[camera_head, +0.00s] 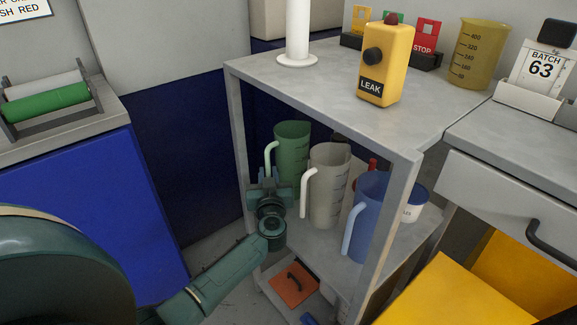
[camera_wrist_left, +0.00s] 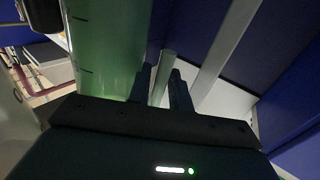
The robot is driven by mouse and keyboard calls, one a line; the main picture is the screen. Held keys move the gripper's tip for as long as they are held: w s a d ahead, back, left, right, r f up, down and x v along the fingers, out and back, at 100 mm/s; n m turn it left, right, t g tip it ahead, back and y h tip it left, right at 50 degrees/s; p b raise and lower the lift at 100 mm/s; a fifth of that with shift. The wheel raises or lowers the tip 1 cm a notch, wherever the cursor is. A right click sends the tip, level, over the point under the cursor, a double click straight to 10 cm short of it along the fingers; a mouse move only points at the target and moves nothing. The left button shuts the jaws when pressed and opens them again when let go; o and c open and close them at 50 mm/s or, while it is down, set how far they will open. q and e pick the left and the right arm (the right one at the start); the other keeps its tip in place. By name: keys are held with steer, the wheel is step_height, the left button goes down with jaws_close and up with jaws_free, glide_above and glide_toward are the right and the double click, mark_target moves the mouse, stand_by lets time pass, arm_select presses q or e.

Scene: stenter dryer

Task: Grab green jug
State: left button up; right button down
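The green jug (camera_head: 293,143) stands on the inner shelf of the grey rack, at the back left of the jugs. Its pale handle (camera_head: 268,156) faces left. My left gripper (camera_head: 270,177) is low at the handle side of the jug, inside the rack's left post. In the left wrist view the jug's green wall (camera_wrist_left: 108,45) fills the upper left. The two dark fingers (camera_wrist_left: 161,88) are apart, with a pale green strip, apparently the handle (camera_wrist_left: 164,72), between them. A gap shows beside the strip. My right gripper is not in view.
A white-grey jug (camera_head: 327,185) stands close to the right of the green one. A blue jug (camera_head: 367,215) and a white tub (camera_head: 411,202) stand nearer. The rack's posts (camera_head: 238,140) and top (camera_head: 330,75) bound the space. A yellow LEAK box (camera_head: 386,65) stands on top.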

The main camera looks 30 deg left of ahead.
arm_select(q)
steer(key=shift+s, duration=0.1)
jaws_close()
steer(key=shift+r, duration=0.1)
stand_by(0.3)
